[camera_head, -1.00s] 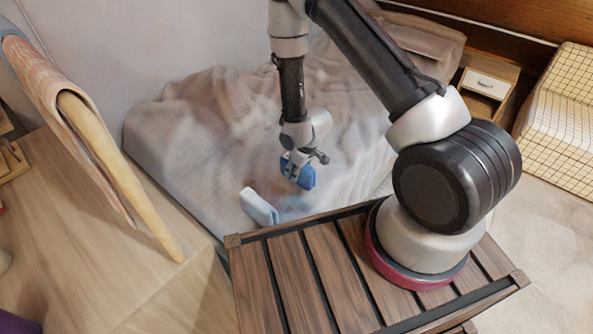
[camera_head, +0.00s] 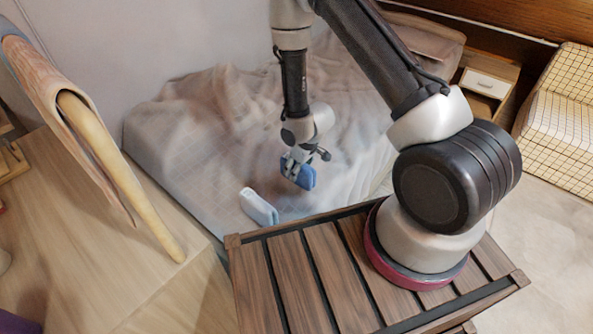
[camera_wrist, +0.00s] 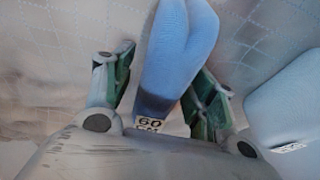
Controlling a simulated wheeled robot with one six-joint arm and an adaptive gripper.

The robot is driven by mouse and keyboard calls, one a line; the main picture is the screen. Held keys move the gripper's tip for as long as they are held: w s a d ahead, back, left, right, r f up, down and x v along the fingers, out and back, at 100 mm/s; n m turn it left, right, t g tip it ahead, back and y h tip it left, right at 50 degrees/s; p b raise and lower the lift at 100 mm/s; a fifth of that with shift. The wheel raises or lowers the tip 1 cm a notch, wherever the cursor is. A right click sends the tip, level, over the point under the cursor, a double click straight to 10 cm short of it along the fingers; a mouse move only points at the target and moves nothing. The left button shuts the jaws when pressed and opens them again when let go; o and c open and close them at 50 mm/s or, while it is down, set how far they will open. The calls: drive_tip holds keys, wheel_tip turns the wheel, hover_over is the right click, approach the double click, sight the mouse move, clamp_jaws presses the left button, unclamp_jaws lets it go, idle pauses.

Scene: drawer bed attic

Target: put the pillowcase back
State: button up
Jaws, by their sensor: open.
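Two folded cloth bundles lie on the bed; I cannot tell for sure which is the pillowcase. The blue bundle (camera_head: 305,177) is at my gripper (camera_head: 295,167). In the wrist view this blue bundle (camera_wrist: 178,45) stands between my two open fingers (camera_wrist: 166,78), its dark lower end carrying a "60 cm" label. Whether the fingers touch it is unclear. The paler, light-blue bundle (camera_head: 260,206) lies to the left and nearer, apart from my gripper; it also shows at the right of the wrist view (camera_wrist: 288,105).
The bed (camera_head: 175,160) has a rumpled cover, with a pillow (camera_head: 425,45) at its far end. A slatted wooden surface (camera_head: 320,280) is in front. A wooden desk (camera_head: 110,260) stands left, a nightstand (camera_head: 487,82) and checkered chair (camera_head: 565,115) right.

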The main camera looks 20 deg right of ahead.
drive_tip(key=v, duration=1)
drive_tip(key=shift+r, duration=0.15)
drive_tip(key=s+d+r+m+h, duration=0.1)
drive_tip(key=d+r, duration=0.2)
drive_tip(key=r, duration=0.5)
drive_tip(key=s+d+r+m+t, duration=0.1)
drive_tip(key=d+r, duration=0.2)
drive_tip(key=r, duration=0.5)
drive_tip(key=s+d+r+m+h, duration=0.15)
drive_tip(key=d+r, duration=0.25)
drive_tip(key=r, duration=0.4)
drive_tip(key=s+d+r+m, duration=0.1)
drive_tip(key=s+r, duration=0.6)
drive_tip(key=s, duration=0.2)
drive_tip(key=s+d+r+m, duration=0.2)
drive_tip(key=s+r, duration=0.5)
drive_tip(key=s, duration=0.3)
drive_tip(key=shift+d+t+y, duration=0.3)
drive_tip(key=shift+y, duration=0.05)
